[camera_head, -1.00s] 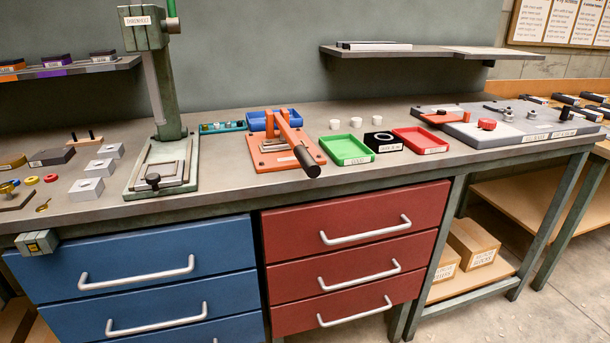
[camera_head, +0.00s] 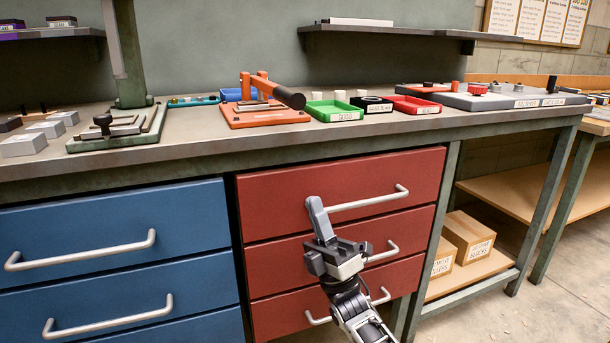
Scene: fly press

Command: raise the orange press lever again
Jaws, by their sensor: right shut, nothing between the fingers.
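The orange press (camera_head: 262,112) stands on the workbench, with an orange base and uprights. Its lever (camera_head: 285,95) has a thick dark handle that slopes slightly down to the right, toward the bench front. My right gripper (camera_head: 316,206) is shut and empty. It points up in front of the red drawers, below the bench top and well below the lever, apart from it. My left gripper is not in view.
A green drill press (camera_head: 128,125) stands left. The bench edge and red drawer handles (camera_head: 370,203) are near my right gripper.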

